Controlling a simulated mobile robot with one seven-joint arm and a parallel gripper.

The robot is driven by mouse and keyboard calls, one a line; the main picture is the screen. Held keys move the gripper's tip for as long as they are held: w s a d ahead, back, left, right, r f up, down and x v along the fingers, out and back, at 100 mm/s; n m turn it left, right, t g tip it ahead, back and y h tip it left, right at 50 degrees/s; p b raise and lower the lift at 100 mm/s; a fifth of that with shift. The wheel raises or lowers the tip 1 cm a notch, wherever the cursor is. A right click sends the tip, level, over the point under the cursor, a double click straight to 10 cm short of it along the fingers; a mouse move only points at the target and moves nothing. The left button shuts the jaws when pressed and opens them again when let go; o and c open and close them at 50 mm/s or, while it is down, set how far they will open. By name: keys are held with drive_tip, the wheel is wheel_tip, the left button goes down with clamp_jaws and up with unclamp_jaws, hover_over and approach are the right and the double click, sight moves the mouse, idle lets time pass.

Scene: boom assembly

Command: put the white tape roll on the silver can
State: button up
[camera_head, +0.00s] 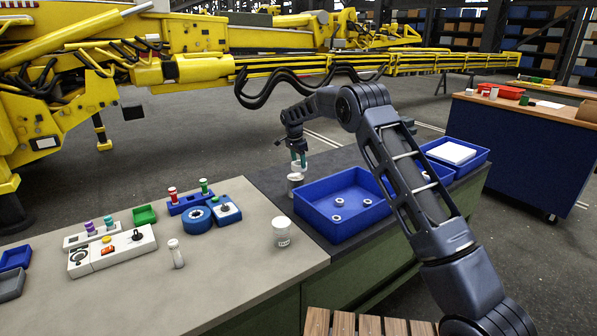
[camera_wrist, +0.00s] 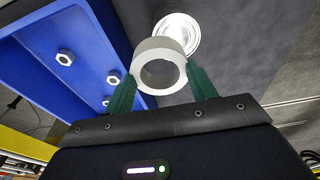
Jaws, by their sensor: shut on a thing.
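My gripper (camera_head: 299,158) is shut on the white tape roll (camera_wrist: 158,46), with one green finger on each side of the ring. The tape roll (camera_head: 300,168) shows small below the fingertips in the head view. The silver can (camera_head: 295,183) stands upright on the dark part of the worktop, just below the roll. In the wrist view the can's bright round top (camera_wrist: 184,28) lies behind the roll and is partly hidden by it. The roll looks offset from the can's centre there; I cannot tell whether they touch.
A blue tray (camera_head: 323,232) with several metal nuts stands right beside the can. A clear jar with a white lid (camera_head: 282,232) is in front, on the light worktop. Blue holders (camera_head: 197,217) and a white control box (camera_head: 112,252) are at the left.

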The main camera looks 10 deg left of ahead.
sight(299, 170)
wheel_tip(299, 170, down, 5)
idle(0.4)
drive_tip(key=o, duration=1.2)
drive_tip(key=shift+f, duration=0.15)
